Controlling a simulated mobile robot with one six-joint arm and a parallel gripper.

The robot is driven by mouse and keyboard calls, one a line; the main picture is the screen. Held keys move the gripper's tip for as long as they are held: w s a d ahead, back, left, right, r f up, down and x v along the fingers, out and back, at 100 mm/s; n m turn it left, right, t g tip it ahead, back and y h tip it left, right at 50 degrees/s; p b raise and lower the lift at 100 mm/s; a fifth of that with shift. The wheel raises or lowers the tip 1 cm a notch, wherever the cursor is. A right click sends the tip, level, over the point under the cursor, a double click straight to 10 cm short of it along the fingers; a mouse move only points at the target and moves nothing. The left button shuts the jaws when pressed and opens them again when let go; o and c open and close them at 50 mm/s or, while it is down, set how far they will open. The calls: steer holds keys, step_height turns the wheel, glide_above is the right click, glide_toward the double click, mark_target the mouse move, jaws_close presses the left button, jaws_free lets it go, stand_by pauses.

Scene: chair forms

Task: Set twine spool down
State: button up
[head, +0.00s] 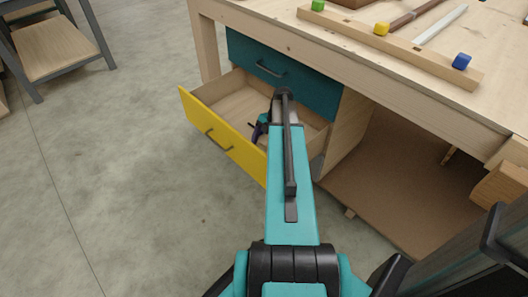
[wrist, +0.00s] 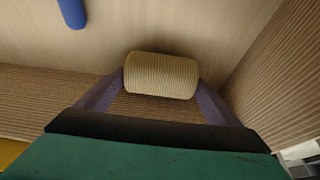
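The beige, ribbed twine spool (wrist: 160,76) lies crosswise between the two fingertips of my gripper (wrist: 161,82) in the wrist view. The fingers meet its two ends, so my gripper is shut on it. Below and behind it are the pale floor and brown walls of an open drawer. In the head view my gripper (head: 261,130) reaches down into the open yellow-fronted drawer (head: 222,142). My arm hides the spool there. I cannot tell whether the spool touches the drawer floor.
A blue rounded object (wrist: 72,12) lies on the drawer floor, apart from the spool. A closed teal drawer (head: 285,75) sits above. The workbench top (head: 400,50) holds a wooden rail with coloured blocks. An open lower shelf (head: 395,175) is at the right.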

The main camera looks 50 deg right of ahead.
steer(key=shift+o, duration=1.2)
steer(key=shift+r, duration=0.1)
steer(key=shift+p+v, duration=0.9)
steer(key=shift+v, duration=2.95)
steer(key=shift+w, duration=0.1)
